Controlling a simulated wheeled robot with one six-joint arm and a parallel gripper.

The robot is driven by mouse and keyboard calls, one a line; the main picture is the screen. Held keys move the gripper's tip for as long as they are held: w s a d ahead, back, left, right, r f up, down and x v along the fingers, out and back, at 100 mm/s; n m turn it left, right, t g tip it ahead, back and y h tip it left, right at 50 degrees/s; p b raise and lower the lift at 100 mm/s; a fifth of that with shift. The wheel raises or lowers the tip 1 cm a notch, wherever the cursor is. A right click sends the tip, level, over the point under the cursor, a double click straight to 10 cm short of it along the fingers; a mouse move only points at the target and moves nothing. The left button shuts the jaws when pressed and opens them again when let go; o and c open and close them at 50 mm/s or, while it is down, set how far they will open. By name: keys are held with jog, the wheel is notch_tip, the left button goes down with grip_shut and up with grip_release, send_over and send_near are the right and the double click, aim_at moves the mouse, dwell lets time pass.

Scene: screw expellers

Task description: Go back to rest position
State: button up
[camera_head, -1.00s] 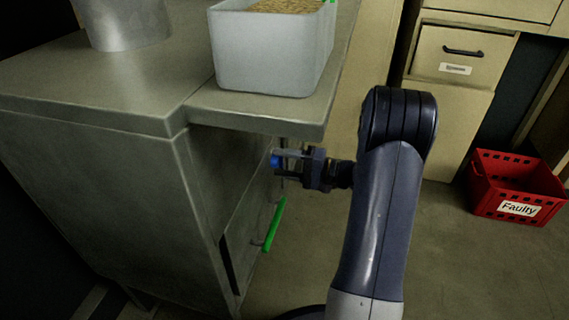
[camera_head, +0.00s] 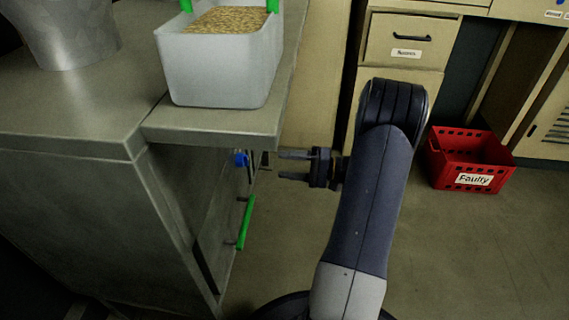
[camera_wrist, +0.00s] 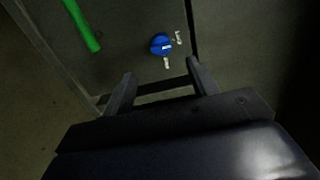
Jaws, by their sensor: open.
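My gripper (camera_head: 283,165) is open and empty in the head view, to the right of the grey cabinet's front and apart from it. The blue knob (camera_wrist: 160,44) is beyond the fingertips there, with a gap. A green handle (camera_head: 245,222) is on the cabinet front below the knob; it also shows at the upper left of the wrist view (camera_wrist: 82,25).
The grey cabinet (camera_head: 70,200) fills the left, its top overhanging. On it stand a grey bin of grain (camera_head: 215,70) and a metal vessel (camera_head: 70,35). A red "Faulty" crate (camera_head: 470,160) is on the floor at right, by beige drawers (camera_head: 410,40). Floor right of my arm is open.

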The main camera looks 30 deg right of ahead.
jog(key=b+x, duration=0.3)
jog(key=x, duration=0.7)
jog(key=shift+w+a+m, duration=0.25)
jog(key=shift+a+m, duration=0.05)
jog(key=shift+a, duration=0.05)
jog(key=shift+d, duration=0.1)
